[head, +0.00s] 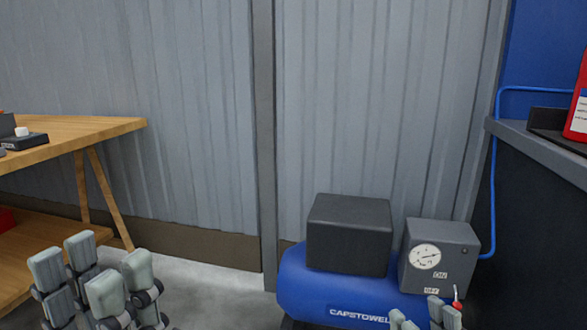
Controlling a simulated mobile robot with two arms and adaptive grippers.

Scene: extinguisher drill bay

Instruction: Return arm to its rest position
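My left gripper (93,272) is at the bottom left, in front of the wooden workbench. Its grey fingers point up and stand apart with nothing between them. My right gripper (424,313) is at the bottom edge, in front of the blue compressor (304,285). Only its fingertips show; they are apart, and I see nothing held. The compressor's grey control box (458,240) has a round gauge (426,257), ON and OFF labels and a small red-tipped lever (457,294). The lever is close to the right fingertips in the picture; I cannot tell whether they touch.
A wooden workbench (100,126) with dark items on top stands at the left. A dark block (349,232) sits on the compressor. A grey-edged shelf (540,152) with a red extinguisher (577,110) is at the right. A blue hose (493,180) runs down beside it. Clear floor (215,292) lies between bench and compressor.

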